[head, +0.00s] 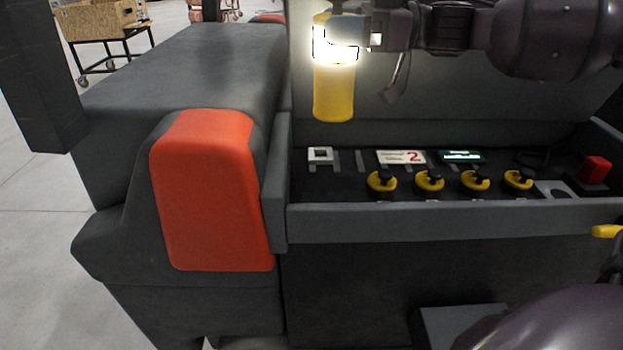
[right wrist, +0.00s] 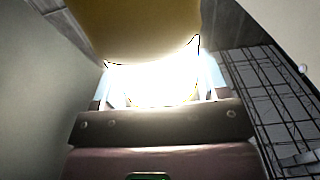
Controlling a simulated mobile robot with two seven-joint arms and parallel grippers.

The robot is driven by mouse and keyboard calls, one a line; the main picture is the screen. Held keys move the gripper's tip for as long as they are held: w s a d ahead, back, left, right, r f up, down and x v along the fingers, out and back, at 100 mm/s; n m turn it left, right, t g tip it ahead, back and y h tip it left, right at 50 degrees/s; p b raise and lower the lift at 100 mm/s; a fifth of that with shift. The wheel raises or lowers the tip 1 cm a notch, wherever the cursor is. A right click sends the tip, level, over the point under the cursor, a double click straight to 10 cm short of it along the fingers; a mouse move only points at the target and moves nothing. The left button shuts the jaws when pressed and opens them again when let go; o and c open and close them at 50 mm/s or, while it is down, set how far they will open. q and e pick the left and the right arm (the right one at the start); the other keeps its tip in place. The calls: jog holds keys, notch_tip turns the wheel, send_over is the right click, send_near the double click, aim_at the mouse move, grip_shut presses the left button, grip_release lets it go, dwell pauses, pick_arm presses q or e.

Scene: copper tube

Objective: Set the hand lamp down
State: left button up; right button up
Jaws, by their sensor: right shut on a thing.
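The hand lamp (head: 333,95) is a yellow cylinder with a brightly glowing band. It hangs upright in the air above the left part of the recessed console tray, in front of its grey back panel. My right gripper (head: 352,42) comes in from the right and is shut on the lamp at the glowing band. In the right wrist view the lamp's yellow body (right wrist: 145,30) fills the top, and the glare between the fingers (right wrist: 155,88) hides the contact. My left gripper is not in view.
The console tray (head: 420,218) holds several yellow-and-black knobs (head: 429,181), a label with a red 2 (head: 401,157), a small lit display (head: 461,157), a white bracket (head: 320,156) and a red block (head: 595,170). A red-orange cover (head: 208,190) stands left. A wooden crate (head: 100,18) is far behind.

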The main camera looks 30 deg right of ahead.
aim_at(335, 62)
notch_tip(335, 62, down, 5)
jog(key=shift+w+f+b, duration=0.15)
jog(key=shift+b, duration=0.2)
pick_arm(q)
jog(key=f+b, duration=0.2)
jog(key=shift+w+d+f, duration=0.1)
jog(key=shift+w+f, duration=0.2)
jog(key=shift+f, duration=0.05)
pick_arm(e)
notch_tip(335, 62, down, 14)
jog(key=shift+f, duration=0.2)
pick_arm(q)
jog(key=shift+b, duration=0.3)
pick_arm(e)
jog(key=shift+f, duration=0.15)
jog(key=o, duration=1.4)
